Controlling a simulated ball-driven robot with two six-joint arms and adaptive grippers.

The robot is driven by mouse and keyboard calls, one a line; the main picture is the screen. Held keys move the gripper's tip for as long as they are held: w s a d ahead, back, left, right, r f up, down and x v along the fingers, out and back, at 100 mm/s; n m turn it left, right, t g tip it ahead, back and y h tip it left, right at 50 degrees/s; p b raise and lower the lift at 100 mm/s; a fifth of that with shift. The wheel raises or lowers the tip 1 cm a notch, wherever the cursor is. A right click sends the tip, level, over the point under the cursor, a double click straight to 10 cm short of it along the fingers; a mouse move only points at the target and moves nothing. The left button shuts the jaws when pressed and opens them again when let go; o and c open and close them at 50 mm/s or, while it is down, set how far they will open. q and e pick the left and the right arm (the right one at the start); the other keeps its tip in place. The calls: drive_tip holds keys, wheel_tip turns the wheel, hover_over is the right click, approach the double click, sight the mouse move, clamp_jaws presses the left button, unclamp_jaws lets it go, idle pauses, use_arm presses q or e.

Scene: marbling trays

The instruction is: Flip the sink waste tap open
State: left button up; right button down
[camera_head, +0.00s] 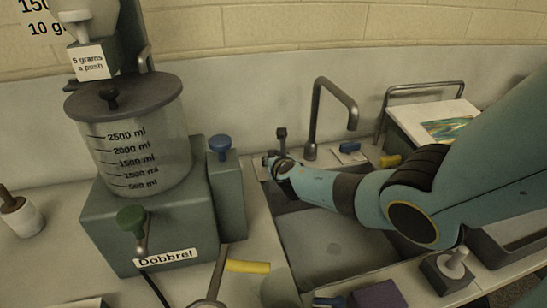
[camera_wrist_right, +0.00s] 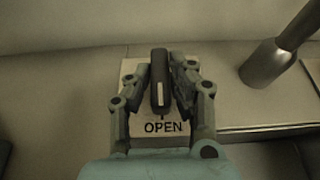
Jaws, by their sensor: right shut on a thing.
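The waste tap's dark lever (camera_wrist_right: 160,82), with a pale stripe, stands over a pale plate marked OPEN (camera_wrist_right: 164,127) in the right wrist view. The lever's striped end is just above the word. My right gripper (camera_wrist_right: 163,80) has its fingers on both sides of the lever and is shut on it. In the head view my right gripper (camera_head: 271,162) reaches over the sink (camera_head: 333,246) to its back edge. A dark upright piece (camera_head: 281,138) shows just behind it; the plate is mostly hidden there. My left gripper is not in view.
The steel faucet (camera_head: 318,110) rises close to the right of my gripper. A grey-green dispenser (camera_head: 150,225) with a clear measuring tank and a blue-knobbed post (camera_head: 226,190) stand to the left. A yellow-handled item and a purple block (camera_head: 378,295) lie near the front.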

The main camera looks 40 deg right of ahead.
drive_tip(key=shift+r, duration=0.1)
drive_tip(key=c, duration=1.2)
unclamp_jaws()
drive_tip(key=shift+s, duration=0.1)
drive_tip(key=v, duration=1.1)
drive_tip(key=shift+s+a, duration=0.25)
drive_tip(key=shift+s, duration=0.05)
